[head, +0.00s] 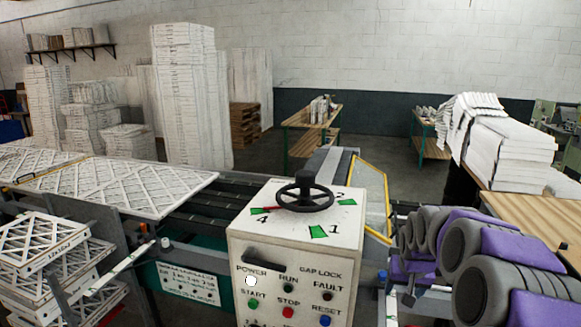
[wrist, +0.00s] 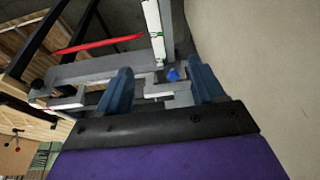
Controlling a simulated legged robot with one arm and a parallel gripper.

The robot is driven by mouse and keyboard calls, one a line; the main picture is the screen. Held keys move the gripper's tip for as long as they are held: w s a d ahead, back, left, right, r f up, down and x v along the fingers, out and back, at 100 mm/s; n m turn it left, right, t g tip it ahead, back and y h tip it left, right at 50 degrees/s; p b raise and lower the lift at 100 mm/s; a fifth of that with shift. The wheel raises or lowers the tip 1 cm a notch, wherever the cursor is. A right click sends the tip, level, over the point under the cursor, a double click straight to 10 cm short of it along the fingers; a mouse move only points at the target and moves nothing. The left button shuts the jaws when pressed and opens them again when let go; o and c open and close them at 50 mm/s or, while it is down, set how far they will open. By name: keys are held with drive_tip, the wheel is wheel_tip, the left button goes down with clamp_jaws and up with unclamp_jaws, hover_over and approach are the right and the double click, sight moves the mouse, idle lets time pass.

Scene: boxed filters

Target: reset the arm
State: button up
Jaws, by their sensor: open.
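My gripper (wrist: 162,86) shows in the wrist view as two blue fingers, spread wide apart with nothing held between them. Beyond the fingers are grey metal brackets (wrist: 95,72) and a small blue part (wrist: 173,74); I cannot tell how far off they are. In the head view my folded purple and grey arm (head: 500,255) fills the lower right. My gripper cannot be made out clearly there.
A white control box (head: 290,245) with a black handwheel (head: 303,194) and buttons stands front centre, left of my arm. Lattice-faced filters (head: 120,186) lie on the machine at left. A wooden table (head: 530,215) is at right. Open floor shows behind.

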drive_tip(key=s+a+r+n+g, duration=0.1)
drive_tip(key=s+a, duration=0.5)
drive_tip(key=s, duration=0.4)
drive_tip(key=s+a+r+n+g, duration=0.15)
drive_tip(key=s+a, duration=0.35)
drive_tip(key=s, duration=0.6)
drive_tip(key=s+a+f+g, duration=0.1)
drive_tip(key=s+a, duration=0.1)
drive_tip(key=s, duration=0.8)
drive_tip(key=s+a+f+g+y, duration=0.1)
drive_tip(key=s+g, duration=0.1)
drive_tip(key=s, duration=0.8)
drive_tip(key=shift+s+a+f, duration=0.25)
drive_tip(key=shift+s+a, duration=0.05)
drive_tip(key=shift+a, duration=0.05)
drive_tip(key=shift+n, duration=0.25)
